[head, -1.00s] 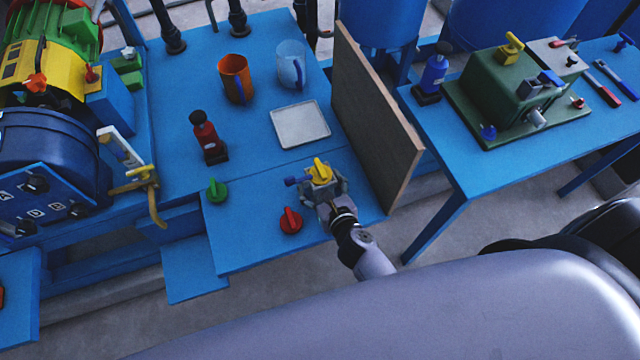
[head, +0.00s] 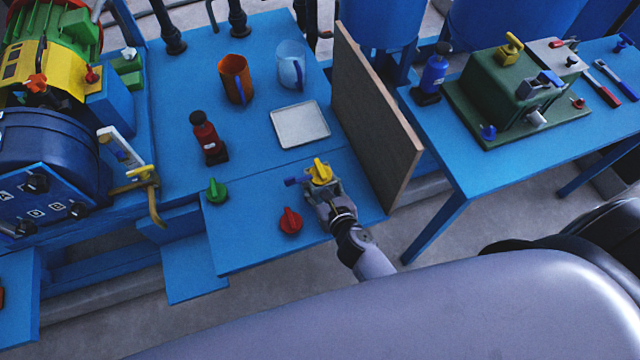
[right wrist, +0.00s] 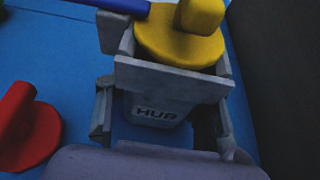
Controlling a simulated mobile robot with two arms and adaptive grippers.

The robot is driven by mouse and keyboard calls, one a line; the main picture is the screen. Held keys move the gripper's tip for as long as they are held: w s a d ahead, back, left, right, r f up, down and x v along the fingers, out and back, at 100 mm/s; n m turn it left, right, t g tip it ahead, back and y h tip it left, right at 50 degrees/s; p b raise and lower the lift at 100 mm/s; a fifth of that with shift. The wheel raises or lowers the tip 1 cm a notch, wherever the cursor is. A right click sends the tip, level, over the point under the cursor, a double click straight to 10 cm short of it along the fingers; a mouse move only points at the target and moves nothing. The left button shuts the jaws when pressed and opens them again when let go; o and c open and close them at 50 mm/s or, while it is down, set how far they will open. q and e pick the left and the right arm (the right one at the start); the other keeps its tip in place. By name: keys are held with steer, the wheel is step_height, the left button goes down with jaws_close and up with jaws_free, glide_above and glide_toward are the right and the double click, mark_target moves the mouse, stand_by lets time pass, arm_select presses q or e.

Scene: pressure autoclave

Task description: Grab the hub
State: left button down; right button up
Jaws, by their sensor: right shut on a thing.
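The hub is a grey block marked "HUB" (right wrist: 155,112) with a yellow knob (head: 320,171) on top and a blue handle (head: 293,182) at its left side. It is on the lower front part of the blue bench. My right gripper (head: 324,190) is shut on the hub, reaching in from the front. In the right wrist view, its grey fingers stand on both sides of the hub, below the yellow knob (right wrist: 185,38). The hub's underside is hidden, so I cannot tell whether it touches the bench. My left gripper is not in view.
A red knob (head: 290,221) is close left of the gripper, and a green knob (head: 216,191) lies farther left. A wooden board (head: 375,125) stands upright on the right. A silver tray (head: 300,124), red bottle (head: 207,138) and two mugs are behind.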

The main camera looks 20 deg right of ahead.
steer(key=c, duration=0.4)
steer(key=shift+r, duration=0.15)
